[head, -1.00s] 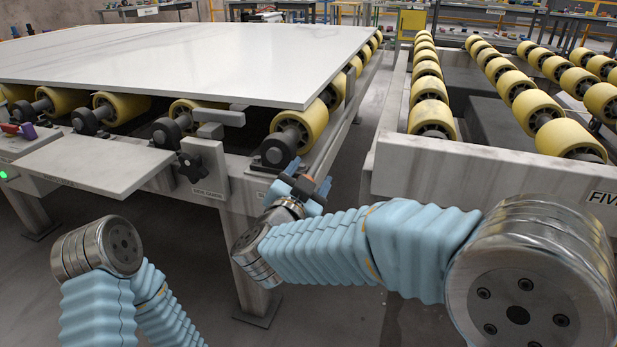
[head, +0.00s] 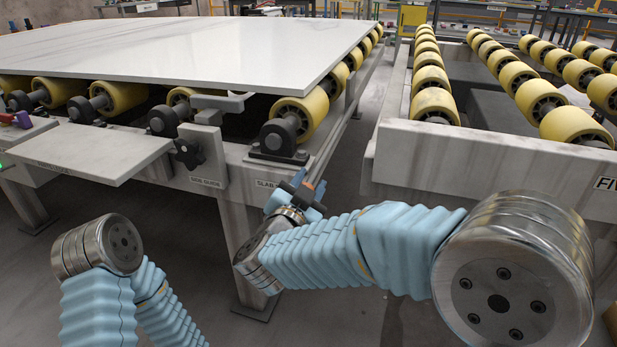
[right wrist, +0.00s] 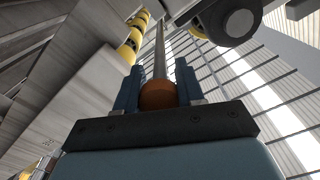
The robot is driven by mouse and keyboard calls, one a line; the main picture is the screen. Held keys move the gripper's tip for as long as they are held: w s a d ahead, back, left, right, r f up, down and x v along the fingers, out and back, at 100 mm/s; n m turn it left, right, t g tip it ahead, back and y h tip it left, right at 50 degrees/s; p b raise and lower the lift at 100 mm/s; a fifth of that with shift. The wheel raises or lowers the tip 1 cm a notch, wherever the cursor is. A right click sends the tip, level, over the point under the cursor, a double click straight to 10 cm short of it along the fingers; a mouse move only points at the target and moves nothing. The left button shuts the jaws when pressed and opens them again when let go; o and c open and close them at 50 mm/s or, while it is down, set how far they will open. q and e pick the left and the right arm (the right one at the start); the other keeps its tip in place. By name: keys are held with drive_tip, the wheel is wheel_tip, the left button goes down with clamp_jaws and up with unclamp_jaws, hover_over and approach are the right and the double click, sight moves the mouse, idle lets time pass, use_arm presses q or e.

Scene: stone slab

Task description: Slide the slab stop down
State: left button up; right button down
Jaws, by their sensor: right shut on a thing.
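The slab stop shows in the right wrist view as an upright metal rod (right wrist: 160,50) with an orange-brown knob (right wrist: 157,96) at its lower end. My right gripper (right wrist: 158,76) is shut around this knob, one blue finger on each side. In the head view, my right gripper (head: 299,188) is at the front corner of the roller table (head: 240,172), below the end roller and beside a partly hidden label starting "SLAB". The gripper and table hide most of the stop there. My left gripper is out of view; only part of that arm shows at lower left.
A pale slab (head: 200,50) lies on yellow rollers (head: 305,112). The side guide (head: 205,115) with a black knob (head: 188,152) stands left of my right gripper. A second roller table (head: 480,165) stands at right, across a floor gap.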

drive_tip(key=shift+f, duration=0.5)
drive_tip(key=c, duration=0.7)
unclamp_jaws()
drive_tip(key=shift+r, duration=0.1)
drive_tip(key=shift+s+a, duration=0.1)
drive_tip(key=shift+s, duration=0.1)
drive_tip(key=v, duration=1.3)
drive_tip(key=shift+s, duration=0.2)
drive_tip(key=shift+w+p, duration=0.1)
drive_tip(key=shift+p, duration=0.2)
